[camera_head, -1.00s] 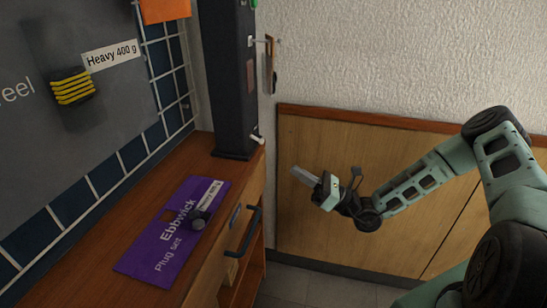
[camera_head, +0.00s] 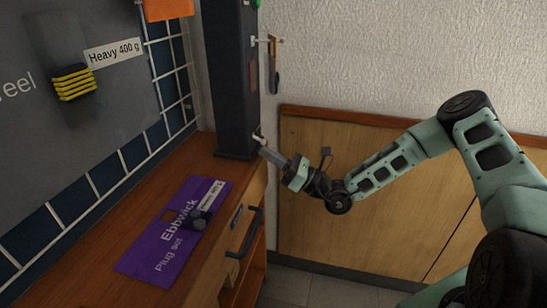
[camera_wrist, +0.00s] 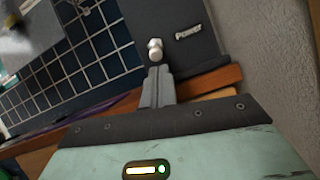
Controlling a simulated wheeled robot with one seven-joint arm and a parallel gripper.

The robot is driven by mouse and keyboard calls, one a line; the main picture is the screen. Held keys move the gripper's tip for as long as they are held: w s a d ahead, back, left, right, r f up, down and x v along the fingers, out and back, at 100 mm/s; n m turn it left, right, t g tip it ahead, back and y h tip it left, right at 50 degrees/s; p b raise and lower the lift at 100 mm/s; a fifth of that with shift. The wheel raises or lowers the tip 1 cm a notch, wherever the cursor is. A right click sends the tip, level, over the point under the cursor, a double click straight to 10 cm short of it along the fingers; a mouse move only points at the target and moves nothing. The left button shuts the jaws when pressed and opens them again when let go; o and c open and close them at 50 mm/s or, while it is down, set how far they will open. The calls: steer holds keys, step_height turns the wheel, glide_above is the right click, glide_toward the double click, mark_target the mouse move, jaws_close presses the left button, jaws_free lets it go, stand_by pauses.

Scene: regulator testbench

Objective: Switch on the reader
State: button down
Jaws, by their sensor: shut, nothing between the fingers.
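A dark upright housing (camera_head: 236,90) stands at the far end of the wooden bench. A small whitish lever (camera_head: 258,139) sticks out low on its side; I take this housing to be the reader, but its label (camera_wrist: 188,33) is too small to read. My gripper (camera_head: 264,152) is shut and empty, with its tips right by the lever. In the wrist view the lever's rounded end (camera_wrist: 155,46) is straight beyond the closed fingertips (camera_wrist: 157,72). I cannot tell whether they touch.
A purple "Ebbwick Plug set" mat (camera_head: 150,262) lies on the bench (camera_head: 205,172), with a dark weight (camera_head: 199,219) on it. A drawer handle (camera_head: 246,232) juts from the bench front. A dark tool (camera_head: 274,65) hangs beside the housing. A wood-panelled wall (camera_head: 310,220) is behind my arm.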

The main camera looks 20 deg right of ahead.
steer(key=shift+r+p, duration=0.1)
steer(key=shift+p, duration=0.2)
steer(key=shift+d+r+p, duration=0.1)
steer(key=shift+r+p, duration=0.1)
steer(key=shift+p, duration=0.5)
steer(key=shift+s, duration=0.1)
